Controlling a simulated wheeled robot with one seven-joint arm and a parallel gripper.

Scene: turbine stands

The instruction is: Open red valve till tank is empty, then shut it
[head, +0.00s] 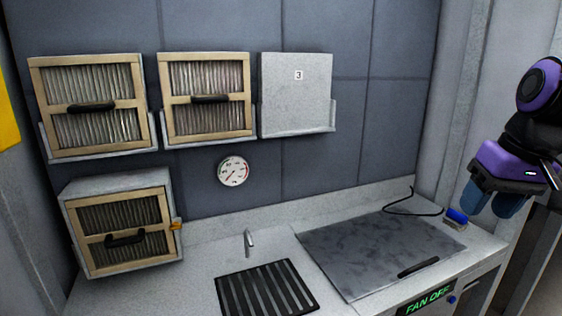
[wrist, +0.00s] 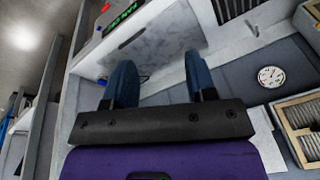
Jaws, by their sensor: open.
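I see no red valve and no tank that I can identify in either view. A small red spot (wrist: 106,7) shows near the top of the wrist view, too small to tell what it is. My gripper (head: 492,202) is at the right edge of the head view, above the right end of the counter. It is open and empty, its two blue fingers apart. In the wrist view my gripper (wrist: 160,80) points toward the counter.
Framed filters (head: 92,107) hang on the wall beside an empty bracket marked 3 (head: 297,88). Another filter sits in a box (head: 122,235) at lower left. A tap (head: 249,241) stands behind a black grate (head: 265,292). The counter has a grey lid (head: 375,250) and a FAN OFF display (head: 427,300).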

